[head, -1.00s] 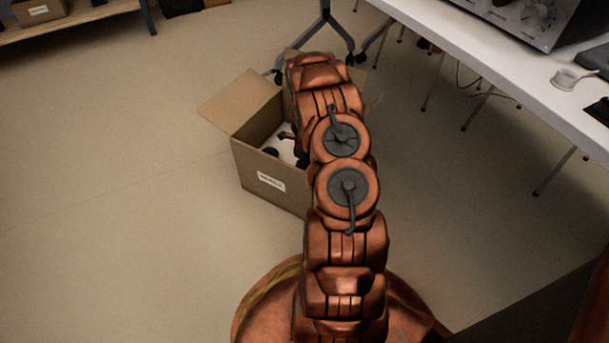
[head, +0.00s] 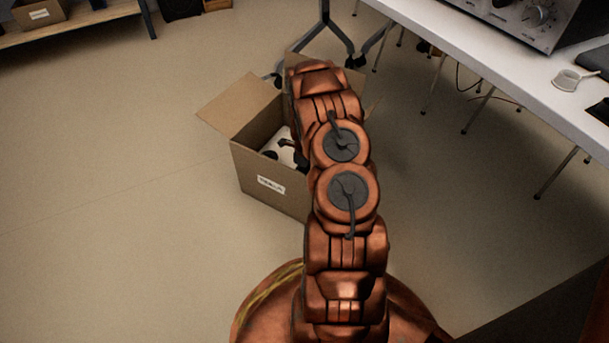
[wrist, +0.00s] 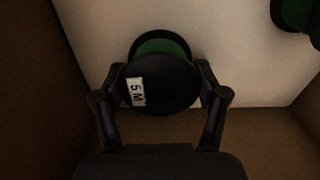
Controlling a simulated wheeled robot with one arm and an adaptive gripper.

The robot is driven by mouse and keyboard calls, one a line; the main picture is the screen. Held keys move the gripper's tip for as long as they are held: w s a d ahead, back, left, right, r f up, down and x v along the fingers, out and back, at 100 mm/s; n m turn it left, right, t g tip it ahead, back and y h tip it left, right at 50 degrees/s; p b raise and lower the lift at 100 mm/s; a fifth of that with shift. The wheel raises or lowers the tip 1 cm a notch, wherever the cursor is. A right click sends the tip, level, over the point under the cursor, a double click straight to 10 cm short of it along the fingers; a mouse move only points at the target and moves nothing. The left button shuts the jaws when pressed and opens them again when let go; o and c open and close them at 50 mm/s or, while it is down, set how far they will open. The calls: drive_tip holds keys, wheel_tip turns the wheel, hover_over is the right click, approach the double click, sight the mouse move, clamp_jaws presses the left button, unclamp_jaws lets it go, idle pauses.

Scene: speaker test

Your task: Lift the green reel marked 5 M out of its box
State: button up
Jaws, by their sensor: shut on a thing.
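The green reel marked 5 M (wrist: 160,85) shows in the wrist view, with a black face, a white 5 M label and a green winding behind it. My gripper (wrist: 162,74) is shut on it, one finger at each side. The reel is inside the cardboard box, over its pale floor; I cannot tell whether it touches that floor. The open box (head: 262,160) stands on the room floor in the head view, its flaps out and a white label on its front.
A second green reel (wrist: 297,14) lies at the top right of the wrist view. A white table (head: 500,80) with equipment stands to the right, and wheeled stand legs (head: 325,35) behind the box. Floor at left is clear.

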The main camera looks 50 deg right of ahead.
drive_tip(key=shift+r, duration=0.1)
wheel_tip(320, 180, up, 10)
drive_tip(key=p, duration=0.4)
idle(0.4)
wheel_tip(320, 180, up, 26)
drive_tip(key=p, duration=2.8)
drive_tip(key=shift+r+p, duration=0.25)
drive_tip(key=shift+p, duration=0.05)
